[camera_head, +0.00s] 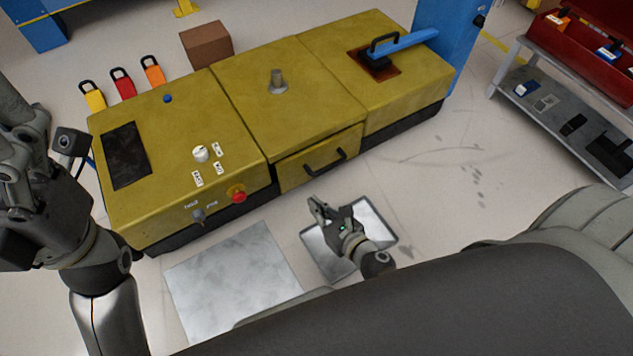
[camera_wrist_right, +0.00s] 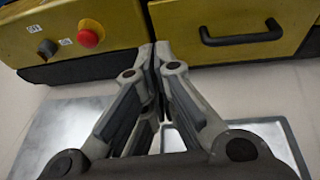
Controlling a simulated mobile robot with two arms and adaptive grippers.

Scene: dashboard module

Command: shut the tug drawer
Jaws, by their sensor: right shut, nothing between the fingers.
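The yellow tug (camera_head: 240,120) stands on the floor in the head view. Its drawer (camera_head: 305,173) is in the middle of the near side and has a black bar handle (camera_head: 326,163). The drawer front seems to stand out slightly from the body; how far is hard to tell. My right gripper (camera_head: 316,206) is shut and empty, in front of and apart from the drawer. In the right wrist view, its closed fingertips (camera_wrist_right: 157,48) point towards the tug, left of the handle (camera_wrist_right: 241,34). My left gripper (camera_head: 22,150) is at the left edge, partly cut off.
A red knob (camera_head: 238,194) and a grey switch (camera_head: 198,215) stick out left of the drawer. A metal plate (camera_head: 232,280) and a tray (camera_head: 382,238) lie on the floor. A grey shelf (camera_head: 565,130) stands at the right. Floor right of the tray is clear.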

